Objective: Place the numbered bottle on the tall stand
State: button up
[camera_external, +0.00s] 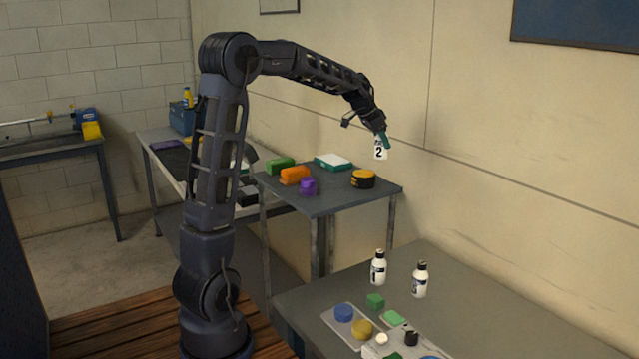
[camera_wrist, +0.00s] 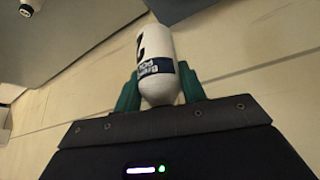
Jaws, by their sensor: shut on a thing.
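The white numbered bottle (camera_external: 380,152), marked with a dark 2, hangs in the air near the wall, to the right of and above the taller grey table. My gripper (camera_external: 384,138) is shut on it. The taller grey square table (camera_external: 335,205) appears to be the tall stand. The bottle is apart from every surface.
The taller table bears a green block (camera_external: 280,165), an orange block (camera_external: 295,175), a purple piece (camera_external: 308,186), a white-and-green box (camera_external: 333,162) and a black-and-yellow round item (camera_external: 363,179). Two similar bottles (camera_external: 378,268) stand on the lower front table (camera_external: 480,320), beside a tray (camera_external: 334,323).

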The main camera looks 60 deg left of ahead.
jog(key=s+a+r+n+y, duration=0.1)
jog(key=s+a+r, duration=0.15)
jog(key=a, duration=0.25)
jog(key=s+a+r+n, duration=0.1)
jog(key=s+a+r, duration=0.1)
jog(key=s+a, duration=0.3)
jog(key=s+a+r+n+y, duration=0.1)
jog(key=s+a+r+n, duration=0.15)
jog(key=a, duration=0.35)
jog(key=shift+m, duration=0.45)
notch_tip(320, 180, down, 19)
jog(key=shift+w+f, duration=0.15)
jog(key=shift+f, duration=0.1)
jog(key=o, duration=1.1)
jog(key=shift+c, duration=0.2)
